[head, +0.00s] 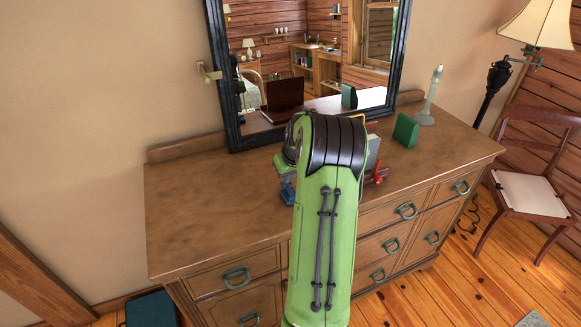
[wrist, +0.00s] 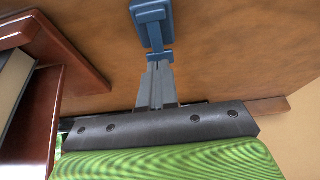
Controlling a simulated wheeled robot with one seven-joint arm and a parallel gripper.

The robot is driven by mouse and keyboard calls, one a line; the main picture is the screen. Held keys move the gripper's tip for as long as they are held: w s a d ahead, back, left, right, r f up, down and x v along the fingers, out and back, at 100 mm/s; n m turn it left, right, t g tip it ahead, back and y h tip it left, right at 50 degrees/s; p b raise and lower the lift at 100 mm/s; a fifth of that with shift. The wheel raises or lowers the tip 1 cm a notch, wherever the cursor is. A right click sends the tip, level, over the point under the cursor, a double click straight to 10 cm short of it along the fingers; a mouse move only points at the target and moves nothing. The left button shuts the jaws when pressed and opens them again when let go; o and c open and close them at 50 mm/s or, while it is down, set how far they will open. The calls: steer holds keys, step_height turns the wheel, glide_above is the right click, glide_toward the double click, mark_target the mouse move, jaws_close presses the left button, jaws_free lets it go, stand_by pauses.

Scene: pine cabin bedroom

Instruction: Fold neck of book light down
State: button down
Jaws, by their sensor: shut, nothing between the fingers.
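The blue book light (wrist: 152,25) lies on or just above the dresser top at the top of the wrist view. It has a wide flat part and a narrower piece pointing toward my gripper. My gripper (wrist: 158,66) is shut and empty, its grey fingertips right at the near end of the light's narrow piece. I cannot tell whether they touch. In the head view a small blue part of the light (head: 287,191) shows just left of my green arm.
A reddish wooden stand (wrist: 72,50) holding a book (wrist: 12,88) is close on the left in the wrist view. On the dresser (head: 205,215) stand a green block (head: 406,130), a candle holder (head: 430,100) and a framed mirror (head: 222,85). The dresser's left part is clear.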

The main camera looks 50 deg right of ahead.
steer(key=shift+w+d+f, duration=0.1)
steer(key=shift+f, duration=0.5)
steer(key=shift+w+r+p, duration=0.1)
steer(key=shift+r+p, duration=0.05)
steer(key=shift+p, duration=0.6)
steer(key=shift+w+d+f+g+y+p, duration=0.2)
steer(key=shift+g+y+p, duration=0.3)
steer(key=shift+p, duration=0.5)
steer(key=shift+w+d+f+b, duration=0.1)
steer(key=shift+w+f+b, duration=0.2)
steer(key=shift+f, duration=0.3)
steer(key=shift+s, duration=0.15)
steer(key=shift+r, duration=0.15)
